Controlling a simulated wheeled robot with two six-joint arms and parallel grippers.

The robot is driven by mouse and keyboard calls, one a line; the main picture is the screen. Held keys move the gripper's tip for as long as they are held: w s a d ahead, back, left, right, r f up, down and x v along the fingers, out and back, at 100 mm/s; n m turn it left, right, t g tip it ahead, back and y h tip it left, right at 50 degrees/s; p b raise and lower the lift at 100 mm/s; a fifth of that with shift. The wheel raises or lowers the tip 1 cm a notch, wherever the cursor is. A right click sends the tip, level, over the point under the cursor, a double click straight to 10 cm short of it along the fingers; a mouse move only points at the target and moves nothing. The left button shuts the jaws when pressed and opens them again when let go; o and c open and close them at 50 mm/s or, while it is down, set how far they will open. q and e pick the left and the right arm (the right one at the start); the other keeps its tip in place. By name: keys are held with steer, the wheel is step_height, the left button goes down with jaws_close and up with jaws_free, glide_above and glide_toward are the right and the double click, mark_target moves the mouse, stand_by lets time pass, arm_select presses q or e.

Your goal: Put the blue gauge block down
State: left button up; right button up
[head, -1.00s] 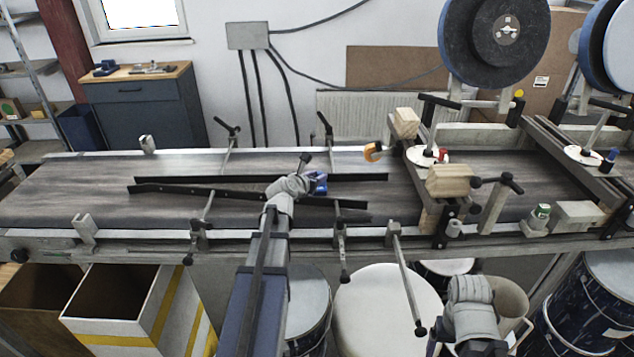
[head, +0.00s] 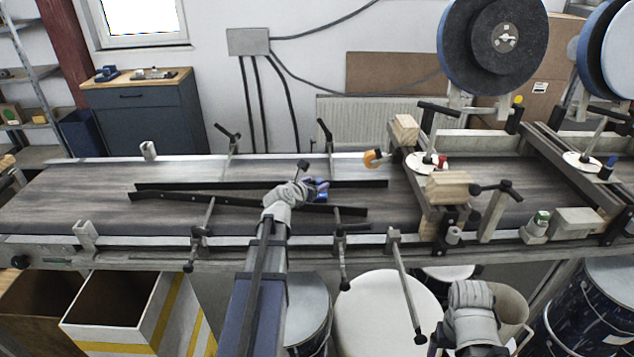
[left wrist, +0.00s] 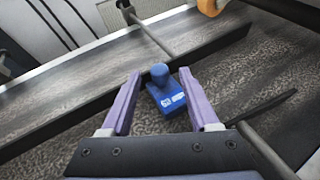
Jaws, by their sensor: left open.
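The blue gauge block (left wrist: 166,97), with a rounded knob on its upper end and a pale label, sits on the conveyor belt (left wrist: 221,79) between the two dark guide rails. My left gripper (left wrist: 161,74) is open, its purple fingers on either side of the block with a visible gap at each side. In the head view my left gripper (head: 318,187) is over the middle of the belt, and my wrist hides most of the block there. My right arm shows at the lower right, but its gripper does not show.
The far guide rail (head: 250,185) and near guide rail (head: 240,203) flank the block. An orange roll (head: 372,159) and wooden blocks (head: 449,187) stand to the right. The belt's left part (head: 80,195) is clear. A white-and-yellow box (head: 130,318) is below.

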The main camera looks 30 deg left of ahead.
arm_select(q)
steer(key=p+v, duration=0.3)
steer(key=v, duration=0.7)
steer(key=shift+s, duration=0.3)
steer(key=shift+d+r, duration=0.1)
